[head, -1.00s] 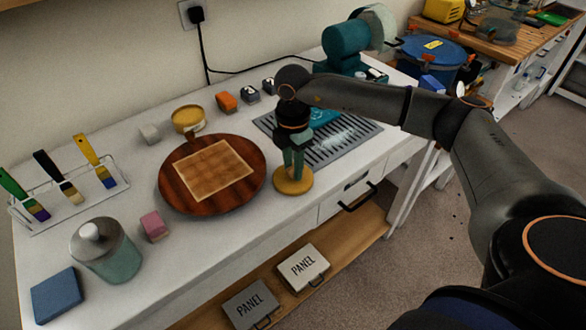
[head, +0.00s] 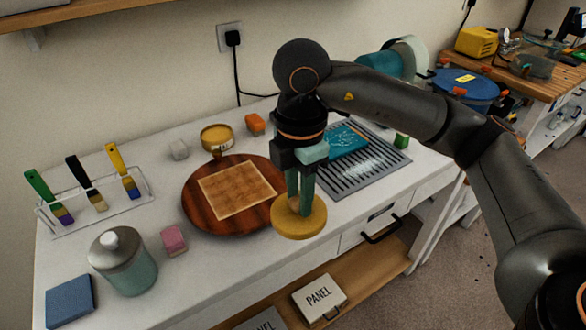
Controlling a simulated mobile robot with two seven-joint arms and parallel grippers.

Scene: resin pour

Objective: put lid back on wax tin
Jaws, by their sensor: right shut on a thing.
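The wax tin (head: 217,140) is a round gold tin, open at the top, standing on the white bench behind the round wooden board. Its lid (head: 312,222) is a flat yellow disc at the right edge of the board. My right gripper (head: 299,208) points down and is shut on the lid's upper middle, holding it roughly level. The lid appears raised, overlapping the board's edge in the view; its exact height cannot be told. The lid is to the right and nearer than the tin. My left gripper is not in view.
The wooden board (head: 192,208) with a square tan piece lies between lid and tin. An orange block (head: 255,124) and pale block (head: 179,149) flank the tin. A grey slotted grille (head: 375,180) is right. A lidded jar (head: 125,265) and brush rack (head: 130,205) stand left.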

